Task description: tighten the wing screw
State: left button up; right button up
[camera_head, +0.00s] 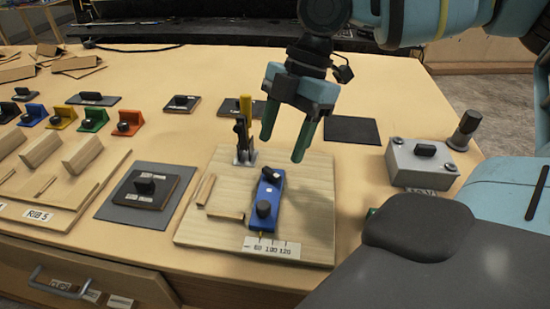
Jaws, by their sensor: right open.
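A wooden board (308,215) on the table carries a blue block (275,190) with a dark round knob (264,209) at its near end. I cannot tell for certain which is the wing screw. My right gripper (282,146) hangs above the far part of the board, beyond the blue block, fingers pointing down. It is open, with nothing between its fingers. My left gripper is not in view.
A clamp with a yellow handle (245,108) stands upright at the board's far left. A dark upright cylinder (464,130) stands by the grey box. Several coloured brackets with knobs and loose wood pieces fill the left. A flat black pad (352,131) lies behind the board.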

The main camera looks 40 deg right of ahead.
aim_at(272, 172)
jog(key=x, duration=0.3)
jog(key=shift+a+f, duration=0.15)
jog(key=shift+f, duration=0.2)
jog(key=shift+a+f, duration=0.15)
jog(key=shift+f, duration=0.3)
jog(key=c, duration=1)
